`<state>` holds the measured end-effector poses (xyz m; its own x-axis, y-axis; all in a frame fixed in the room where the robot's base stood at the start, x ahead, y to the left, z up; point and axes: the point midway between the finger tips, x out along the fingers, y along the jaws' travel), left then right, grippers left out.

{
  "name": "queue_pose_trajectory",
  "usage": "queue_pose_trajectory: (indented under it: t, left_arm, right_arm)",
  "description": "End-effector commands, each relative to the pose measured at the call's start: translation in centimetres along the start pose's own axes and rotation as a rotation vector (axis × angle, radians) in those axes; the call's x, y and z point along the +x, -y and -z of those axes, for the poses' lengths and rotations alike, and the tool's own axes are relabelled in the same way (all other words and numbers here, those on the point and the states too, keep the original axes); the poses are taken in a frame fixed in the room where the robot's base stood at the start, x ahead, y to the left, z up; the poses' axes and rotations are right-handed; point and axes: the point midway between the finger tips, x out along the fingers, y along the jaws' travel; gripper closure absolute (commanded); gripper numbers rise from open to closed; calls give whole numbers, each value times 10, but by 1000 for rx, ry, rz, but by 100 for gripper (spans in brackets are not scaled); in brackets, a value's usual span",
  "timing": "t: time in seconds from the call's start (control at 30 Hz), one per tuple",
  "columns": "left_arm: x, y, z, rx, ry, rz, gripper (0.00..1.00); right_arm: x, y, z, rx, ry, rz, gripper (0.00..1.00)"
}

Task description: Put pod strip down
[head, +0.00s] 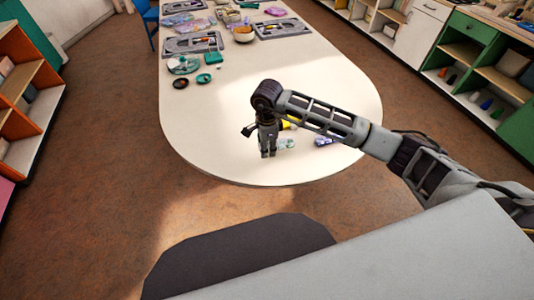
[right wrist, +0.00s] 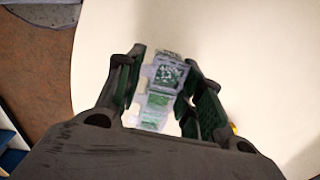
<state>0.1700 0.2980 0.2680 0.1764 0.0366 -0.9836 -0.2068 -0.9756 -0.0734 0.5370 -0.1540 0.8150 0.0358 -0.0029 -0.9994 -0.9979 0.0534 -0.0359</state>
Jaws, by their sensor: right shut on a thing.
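The pod strip (right wrist: 163,90) is a clear strip with green contents, seen between the fingers in the right wrist view. In the head view a pale greenish bit of it (head: 287,144) shows beside the fingertips. My right gripper (head: 268,154) points down over the near end of the white table (head: 215,120) and is shut on the strip. The right wrist view shows its two fingers (right wrist: 160,108) on either side of the strip. I cannot tell whether the strip touches the table. My left gripper is in neither view.
A small purple-blue item (head: 325,142) and a yellow item (head: 289,126) lie close to the right gripper, partly behind my arm. Grey trays (head: 193,43), a green-and-white round container (head: 184,65) and a bowl (head: 243,34) stand farther back. The table's left-middle is clear.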

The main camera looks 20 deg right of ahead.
Motion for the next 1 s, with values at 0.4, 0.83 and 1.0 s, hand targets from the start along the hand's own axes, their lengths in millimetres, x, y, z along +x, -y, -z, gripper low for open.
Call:
queue_pose_trajectory:
  t: [0.4,0.83,1.0]
  left_arm:
    - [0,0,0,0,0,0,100]
    - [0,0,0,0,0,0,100]
    - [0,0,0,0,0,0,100]
  right_arm:
    - [6,0,0,0,1,2,86]
    - [41,-2,0,1,0,0,86]
    - [44,-1,0,0,0,2,86]
